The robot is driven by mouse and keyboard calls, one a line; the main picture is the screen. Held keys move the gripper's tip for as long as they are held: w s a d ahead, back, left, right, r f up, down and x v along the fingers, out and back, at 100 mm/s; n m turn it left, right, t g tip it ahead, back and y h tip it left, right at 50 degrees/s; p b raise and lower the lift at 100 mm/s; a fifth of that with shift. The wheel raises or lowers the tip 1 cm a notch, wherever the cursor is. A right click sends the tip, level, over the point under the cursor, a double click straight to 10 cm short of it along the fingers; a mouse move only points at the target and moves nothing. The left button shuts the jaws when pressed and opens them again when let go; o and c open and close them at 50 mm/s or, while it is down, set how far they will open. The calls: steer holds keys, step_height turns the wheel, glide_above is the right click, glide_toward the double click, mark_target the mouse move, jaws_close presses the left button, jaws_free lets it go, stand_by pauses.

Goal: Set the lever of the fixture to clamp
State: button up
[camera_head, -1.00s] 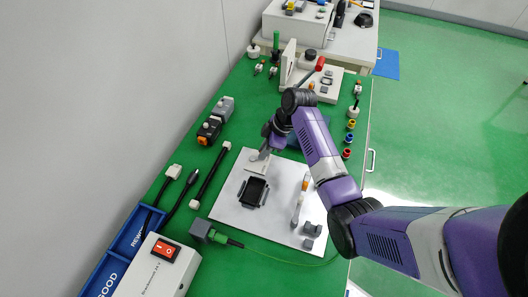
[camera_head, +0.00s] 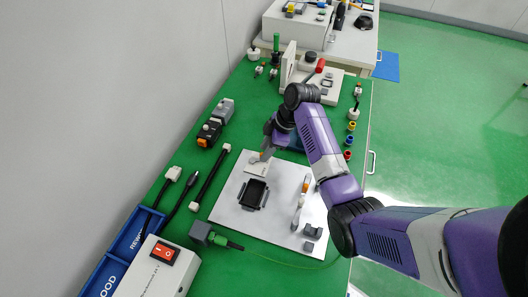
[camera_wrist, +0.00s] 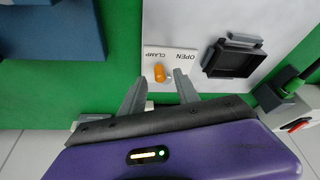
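The fixture is a light grey plate (camera_head: 235,205) on the green bench, with a black square nest (camera_head: 253,193). The nest also shows in the wrist view (camera_wrist: 235,60). A small white label plate (camera_wrist: 150,55) by the nest reads OPEN and CLAMP. The short lever with an orange tip (camera_wrist: 160,72) stands beside these words; which setting it is at I cannot tell. My gripper (camera_wrist: 158,90) is open, its two grey fingers apart around the near side of the lever. In the head view my gripper (camera_head: 265,152) is low over the label plate and hides the lever.
A grey clamp arm with an orange part (camera_head: 302,195) and grey blocks (camera_head: 312,231) sit on the plate's right side.

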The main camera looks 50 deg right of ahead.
steer(key=v, duration=0.6)
stand_by(0.5)
